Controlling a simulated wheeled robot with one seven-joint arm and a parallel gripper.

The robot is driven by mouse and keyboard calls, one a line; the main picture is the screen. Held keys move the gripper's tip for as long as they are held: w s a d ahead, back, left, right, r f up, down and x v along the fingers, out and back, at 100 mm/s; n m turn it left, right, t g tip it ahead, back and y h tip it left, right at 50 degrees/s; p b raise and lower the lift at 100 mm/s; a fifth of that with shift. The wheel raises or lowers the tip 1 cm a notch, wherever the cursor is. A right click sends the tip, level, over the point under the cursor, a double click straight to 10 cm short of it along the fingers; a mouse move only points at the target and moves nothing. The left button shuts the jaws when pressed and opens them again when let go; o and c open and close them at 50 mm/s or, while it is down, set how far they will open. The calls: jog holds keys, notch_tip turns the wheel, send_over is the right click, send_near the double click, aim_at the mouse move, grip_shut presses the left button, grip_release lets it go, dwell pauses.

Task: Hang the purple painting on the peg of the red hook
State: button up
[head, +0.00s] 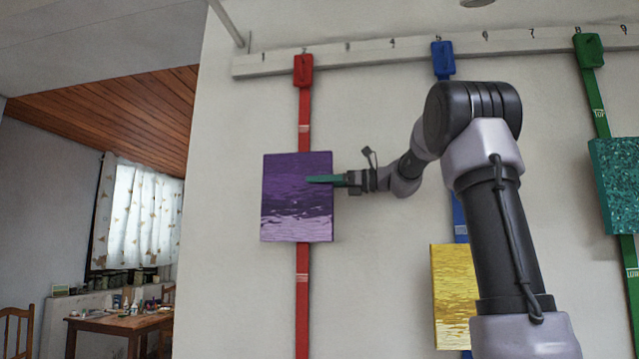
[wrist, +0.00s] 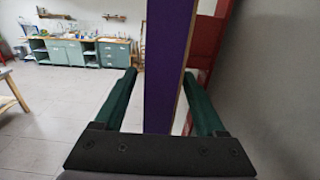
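The purple painting (head: 297,215) is upright against the red strap, below the red hook (head: 303,69), with a clear stretch of strap between them. Its lower part is pale lilac. My gripper (head: 311,180) reaches it from the right, with one green finger across its front face. In the wrist view, the purple edge of the painting (wrist: 168,60) stands between the two fingers of my gripper (wrist: 160,76). A gap shows at the left finger; contact at the right finger is unclear. The fingers are apart. What holds the painting's back is hidden.
The red strap (head: 303,290) hangs from a numbered white rail (head: 370,62). A blue hook (head: 443,60) and a green hook (head: 589,50) are further right. A yellow painting (head: 453,300) and a teal painting (head: 618,185) hang there. Bare wall lies left of the purple painting.

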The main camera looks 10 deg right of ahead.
jog(key=v, duration=1.1)
jog(key=s+a+f+n+g+h, duration=0.1)
jog(key=s+a+f+n+h, duration=0.6)
jog(key=s+f, duration=0.55)
jog(key=s+d+f+n+h, duration=0.1)
jog(key=s+f+n+h, duration=0.2)
jog(key=s+f+n, duration=0.2)
jog(key=s+d+f+n+t+h, duration=0.1)
jog(key=s+f+n+h, duration=0.3)
jog(key=f, duration=0.8)
jog(key=s+n, duration=0.2)
jog(key=s, duration=0.1)
jog(key=shift+s+d+f+h, duration=0.2)
jog(key=shift+d+h, duration=0.1)
